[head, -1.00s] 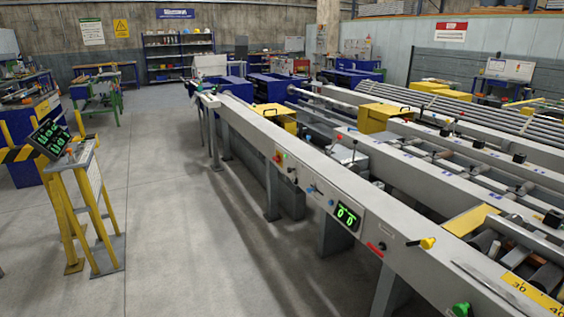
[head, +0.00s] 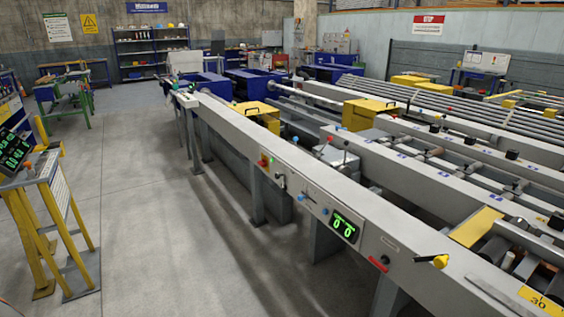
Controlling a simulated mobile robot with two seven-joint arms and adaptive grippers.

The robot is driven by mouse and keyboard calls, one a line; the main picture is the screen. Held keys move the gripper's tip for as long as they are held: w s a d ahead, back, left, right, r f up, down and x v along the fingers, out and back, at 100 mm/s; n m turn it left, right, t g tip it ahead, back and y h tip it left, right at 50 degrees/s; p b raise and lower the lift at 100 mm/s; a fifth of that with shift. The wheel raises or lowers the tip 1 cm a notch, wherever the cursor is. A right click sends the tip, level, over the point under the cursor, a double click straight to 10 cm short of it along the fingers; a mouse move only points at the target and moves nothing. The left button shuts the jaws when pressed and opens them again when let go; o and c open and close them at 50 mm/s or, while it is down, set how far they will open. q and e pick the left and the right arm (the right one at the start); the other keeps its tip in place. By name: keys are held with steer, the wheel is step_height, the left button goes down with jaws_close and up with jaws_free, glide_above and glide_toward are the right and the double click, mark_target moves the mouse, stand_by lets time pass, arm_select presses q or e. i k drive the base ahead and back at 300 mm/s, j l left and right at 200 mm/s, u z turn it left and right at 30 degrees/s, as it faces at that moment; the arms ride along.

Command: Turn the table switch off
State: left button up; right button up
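The long grey runout table (head: 220,118) runs from the back left to the front right. Its near side carries a red and yellow switch (head: 264,160), a small dark switch (head: 280,181), and a panel with a blue knob (head: 325,212). I cannot tell which is the table switch, and the switch positions are too small to read. Neither of my grippers shows in the head view.
A yellow stand (head: 75,215) with a lit console (head: 14,150) is at the left edge. The grey floor (head: 150,190) between it and the table is clear. Roller beds and long bars (head: 420,100) fill the right. Blue bins (head: 255,83) stand farther back.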

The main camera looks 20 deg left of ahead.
mark_target(263, 163)
steer(key=i+j+z, duration=0.1)
steer(key=j, duration=0.25)
steer(key=i+j+z, duration=0.1)
steer(key=i+j, duration=0.15)
steer(key=i+j+z, duration=0.1)
steer(key=j, duration=0.4)
steer(key=i+j+z, duration=0.1)
steer(key=j, duration=0.25)
steer(key=i+j+z, duration=0.1)
steer(key=j, duration=0.3)
steer(key=i+j, duration=0.1)
steer(key=j, duration=0.25)
steer(key=i+j, duration=0.15)
steer(key=j, duration=0.2)
steer(key=i+j, duration=0.1)
steer(key=j, duration=0.25)
steer(key=i+j, duration=0.1)
steer(key=j, duration=0.3)
steer(key=i+j, duration=0.15)
steer(key=j, duration=0.2)
steer(key=i+j, duration=0.1)
steer(key=j, duration=0.25)
